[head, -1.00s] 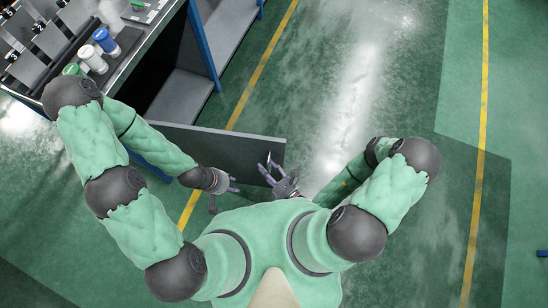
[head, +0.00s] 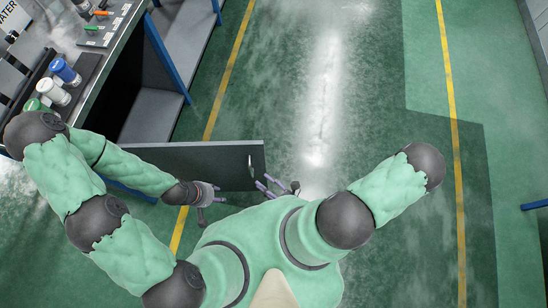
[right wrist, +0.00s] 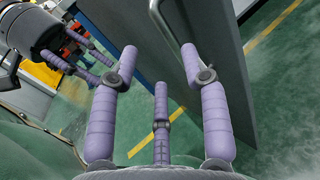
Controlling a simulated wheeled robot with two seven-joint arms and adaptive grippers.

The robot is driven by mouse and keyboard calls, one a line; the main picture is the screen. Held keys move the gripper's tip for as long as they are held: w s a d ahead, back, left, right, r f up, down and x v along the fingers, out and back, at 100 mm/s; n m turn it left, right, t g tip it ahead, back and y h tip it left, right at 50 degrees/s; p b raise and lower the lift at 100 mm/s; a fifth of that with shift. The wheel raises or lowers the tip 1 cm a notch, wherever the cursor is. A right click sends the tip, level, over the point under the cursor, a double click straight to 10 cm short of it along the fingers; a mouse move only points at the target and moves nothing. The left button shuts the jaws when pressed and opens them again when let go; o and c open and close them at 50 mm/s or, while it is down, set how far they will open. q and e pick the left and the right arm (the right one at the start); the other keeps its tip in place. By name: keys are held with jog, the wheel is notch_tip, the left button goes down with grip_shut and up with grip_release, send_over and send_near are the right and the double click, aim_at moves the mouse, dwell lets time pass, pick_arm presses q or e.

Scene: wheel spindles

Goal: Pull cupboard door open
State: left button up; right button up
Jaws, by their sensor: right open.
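The grey cupboard door (head: 225,165) stands swung well out from the cupboard (head: 150,113) on the left of the head view. Its upright metal handle (head: 250,165) is near the free edge and also shows in the right wrist view (right wrist: 165,25). My right gripper (head: 280,185) is open and empty, just right of the handle and clear of it. In the right wrist view its purple fingers (right wrist: 160,65) are spread, with the door just beyond. My left gripper (head: 212,193) is close to the door's near side, its fingers spread, holding nothing visible.
The bench top above the cupboard holds bottles (head: 60,80) and small tools (head: 100,18). A blue post (head: 167,60) stands at the cupboard's front. The green floor (head: 340,80) with yellow lines is clear to the right of the door.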

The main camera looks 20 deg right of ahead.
jog(key=shift+v, duration=2.25)
